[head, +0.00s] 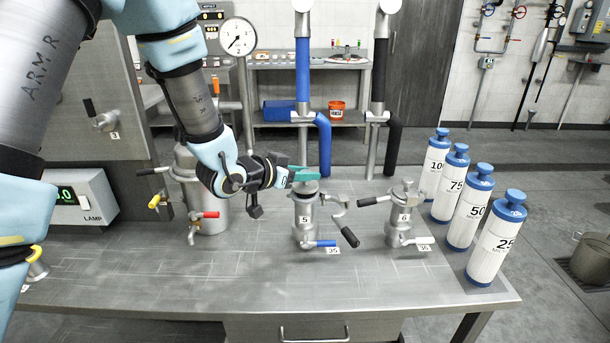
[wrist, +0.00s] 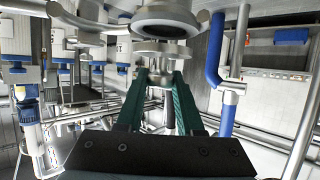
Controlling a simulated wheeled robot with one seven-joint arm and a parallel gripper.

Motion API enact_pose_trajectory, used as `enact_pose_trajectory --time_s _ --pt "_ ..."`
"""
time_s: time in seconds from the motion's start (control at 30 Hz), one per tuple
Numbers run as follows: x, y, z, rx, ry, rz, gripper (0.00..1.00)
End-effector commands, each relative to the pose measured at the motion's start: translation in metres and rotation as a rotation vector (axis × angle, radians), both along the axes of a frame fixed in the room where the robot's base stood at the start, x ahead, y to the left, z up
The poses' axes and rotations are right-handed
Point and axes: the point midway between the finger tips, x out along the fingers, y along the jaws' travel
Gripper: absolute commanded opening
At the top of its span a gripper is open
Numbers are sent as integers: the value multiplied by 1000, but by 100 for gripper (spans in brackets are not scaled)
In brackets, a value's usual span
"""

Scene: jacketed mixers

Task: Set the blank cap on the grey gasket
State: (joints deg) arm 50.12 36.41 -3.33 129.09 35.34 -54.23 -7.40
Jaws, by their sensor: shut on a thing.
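My gripper (head: 303,173) has green fingers and points right, just above the metal fitting (head: 305,218) numbered 5. In the wrist view, which is upside down, the fingers (wrist: 159,82) are shut on the blank cap (wrist: 160,49), a pale metal disc gripped by its narrow part. The grey gasket (wrist: 165,27) shows as a dark ring on the round fitting at the top edge of the wrist view, partly cut off. The cap is very close above it. I cannot tell whether they touch.
An open clamp arm with a black handle (head: 350,237) juts right from fitting 5. Fitting 6 (head: 404,215) stands to the right. Several white bottles with blue caps (head: 497,238) line the right edge. Blue (head: 303,80) and black pipes rise behind. The front of the bench (head: 180,285) is clear.

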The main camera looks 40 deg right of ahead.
Motion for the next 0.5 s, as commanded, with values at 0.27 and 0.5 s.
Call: enact_pose_trajectory --time_s 0.27,0.5 --pt "0 0 -12 -3 -3 0 0" --pt "0 0 -16 -2 -1 1 0"
